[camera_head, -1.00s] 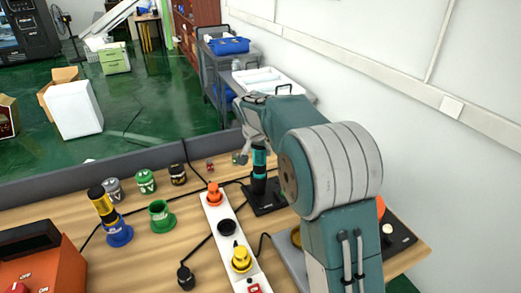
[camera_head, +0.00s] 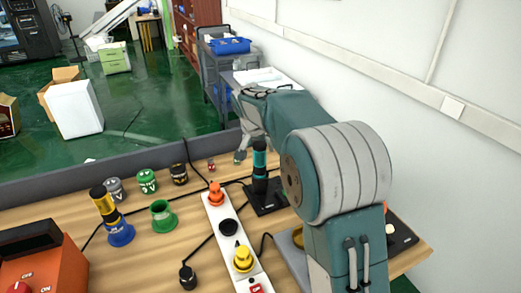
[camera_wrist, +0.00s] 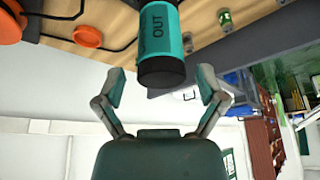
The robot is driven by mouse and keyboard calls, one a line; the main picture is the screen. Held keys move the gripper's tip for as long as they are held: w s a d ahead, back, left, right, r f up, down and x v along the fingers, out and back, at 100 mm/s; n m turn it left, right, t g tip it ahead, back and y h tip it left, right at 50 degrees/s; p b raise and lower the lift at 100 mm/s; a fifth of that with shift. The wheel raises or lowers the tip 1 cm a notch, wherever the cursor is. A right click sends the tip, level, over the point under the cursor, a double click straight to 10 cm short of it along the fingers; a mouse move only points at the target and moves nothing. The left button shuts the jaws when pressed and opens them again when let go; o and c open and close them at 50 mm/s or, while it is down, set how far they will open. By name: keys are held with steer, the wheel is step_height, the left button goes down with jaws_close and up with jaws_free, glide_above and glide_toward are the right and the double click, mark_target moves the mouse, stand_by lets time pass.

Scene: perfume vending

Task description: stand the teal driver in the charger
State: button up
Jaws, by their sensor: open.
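The teal driver (camera_head: 260,162), teal with black ends, stands upright on the black charger (camera_head: 272,205) at the back right of the table. In the wrist view the driver (camera_wrist: 163,28) shows its black end and the word OUT. My gripper (camera_head: 248,143) is open beside the top of the driver. In the wrist view its two fingers (camera_wrist: 162,88) are spread apart, with the driver's end just beyond and between them, and no finger visibly touches it. The driver's foot in the charger is not clear.
A white power strip (camera_head: 231,235) with orange and yellow plugs lies left of the charger. A yellow driver stands in a blue holder (camera_head: 120,235). A green holder (camera_head: 162,218) is empty. Several small canisters line the back, near a grey barrier (camera_head: 60,190).

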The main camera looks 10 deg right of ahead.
steer(key=v, duration=0.9)
steer(key=s+d+r+n+y, duration=0.1)
steer(key=s+d+r+n, duration=0.15)
steer(key=s, duration=1.45)
steer(key=s+f+n, duration=0.2)
steer(key=s+f, duration=0.1)
steer(key=s, duration=0.6)
steer(key=s+f+n+t+y, duration=0.1)
steer(key=s+f+n, duration=0.1)
steer(key=s, duration=0.6)
steer(key=shift+s+a+f+t, duration=0.25)
steer(key=shift+s+f+t, duration=0.1)
steer(key=shift+f, duration=0.55)
steer(key=shift+a+n, duration=0.1)
steer(key=shift+n, duration=0.15)
